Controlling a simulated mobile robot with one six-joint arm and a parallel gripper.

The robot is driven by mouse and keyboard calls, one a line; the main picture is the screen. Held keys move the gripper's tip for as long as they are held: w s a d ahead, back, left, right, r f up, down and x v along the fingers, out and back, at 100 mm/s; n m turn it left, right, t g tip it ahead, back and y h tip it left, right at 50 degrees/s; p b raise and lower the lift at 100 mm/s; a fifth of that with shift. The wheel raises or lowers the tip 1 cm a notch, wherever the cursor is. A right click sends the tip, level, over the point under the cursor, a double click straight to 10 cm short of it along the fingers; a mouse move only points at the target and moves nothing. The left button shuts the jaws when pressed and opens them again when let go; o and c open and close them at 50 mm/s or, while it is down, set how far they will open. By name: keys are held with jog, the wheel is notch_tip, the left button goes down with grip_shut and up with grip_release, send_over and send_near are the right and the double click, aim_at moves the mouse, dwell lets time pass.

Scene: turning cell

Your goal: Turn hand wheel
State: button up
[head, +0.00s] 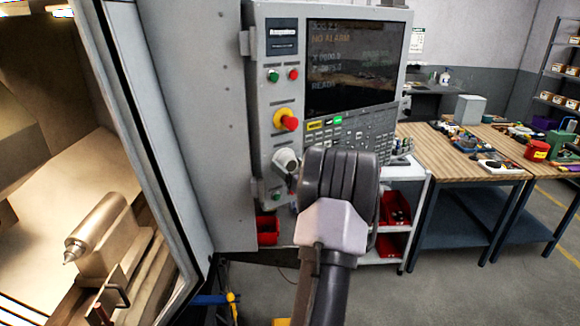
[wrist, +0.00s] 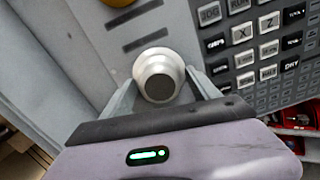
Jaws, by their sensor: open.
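The hand wheel (head: 285,160) is a small silver-grey round part low on the left strip of the machine's control panel (head: 262,100). In the wrist view the hand wheel (wrist: 158,75) faces the camera, with a dark round centre. My gripper (wrist: 162,80) is open, with one finger to the left and one to the right of the wheel. I cannot tell whether either finger touches it. In the head view the dark gripper body covers the lower right of the panel and hides most of the fingers.
A red and yellow stop button (head: 287,120) sits just above the wheel. A keypad (wrist: 255,45) is close on the right in the wrist view. The open machine bay (head: 100,170) lies at the left. A wooden-topped bench (head: 460,150) stands at the right, with clear floor in front.

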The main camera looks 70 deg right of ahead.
jog(key=c, duration=1.1)
jog(key=shift+f+b, duration=0.1)
jog(key=shift+b, duration=0.35)
jog(key=n+b, duration=0.2)
jog(key=b, duration=0.1)
jog(key=shift+f, duration=0.2)
jog(key=n+b, duration=0.3)
jog(key=b, duration=0.1)
jog(key=n+b, duration=0.4)
jog(key=b, duration=0.2)
jog(key=shift+s+r+b, duration=0.1)
jog(key=shift+b, duration=0.25)
jog(key=shift+r+n+b, duration=0.1)
jog(key=shift+n+b, duration=0.6)
jog(key=shift+r, duration=0.15)
